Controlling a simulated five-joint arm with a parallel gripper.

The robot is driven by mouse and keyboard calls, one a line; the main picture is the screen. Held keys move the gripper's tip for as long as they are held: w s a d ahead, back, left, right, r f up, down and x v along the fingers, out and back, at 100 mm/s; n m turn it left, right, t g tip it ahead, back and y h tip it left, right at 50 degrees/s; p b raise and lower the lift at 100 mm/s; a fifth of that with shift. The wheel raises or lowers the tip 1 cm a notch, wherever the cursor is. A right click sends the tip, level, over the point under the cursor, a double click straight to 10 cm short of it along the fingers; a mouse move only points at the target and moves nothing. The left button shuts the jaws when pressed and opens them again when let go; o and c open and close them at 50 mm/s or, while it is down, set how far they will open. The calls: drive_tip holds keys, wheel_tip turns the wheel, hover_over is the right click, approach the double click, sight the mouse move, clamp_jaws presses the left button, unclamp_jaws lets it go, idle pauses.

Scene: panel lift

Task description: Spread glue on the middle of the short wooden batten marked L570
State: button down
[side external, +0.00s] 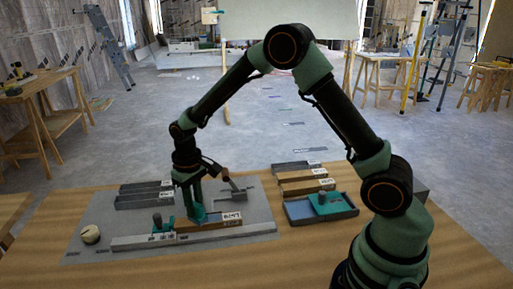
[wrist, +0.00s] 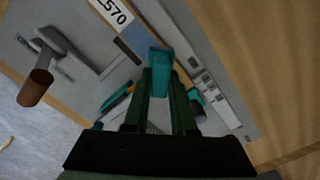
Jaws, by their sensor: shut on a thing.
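The short wooden batten marked L570 (wrist: 112,12) runs diagonally through the wrist view, with its white label at the upper left. In the side view the batten (side external: 208,223) lies at the front of the grey mat, behind a long grey bar. A dark bluish patch (wrist: 127,48) shows along it beyond the label; I cannot tell whether it is glue. My gripper (wrist: 160,92) is shut on a teal tool (wrist: 160,58), pointing down at the batten. In the side view the teal tool (side external: 197,214) is at the batten; contact is unclear.
A blue-lined tray (side external: 300,213) with a teal object in it stands right of the mat (side external: 100,215). The long grey bar (side external: 195,238) lies in front. A grey tool with brown handle (wrist: 35,88) lies behind the batten. A small teal-and-dark object (side external: 158,223) is left. Stacked bars (side external: 145,195) lie farther back.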

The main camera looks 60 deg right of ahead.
drive_tip(key=shift+w+a+r, duration=0.1)
drive_tip(key=shift+w+a, duration=0.35)
drive_tip(key=shift+a, duration=0.1)
drive_tip(key=shift+r, duration=3.95)
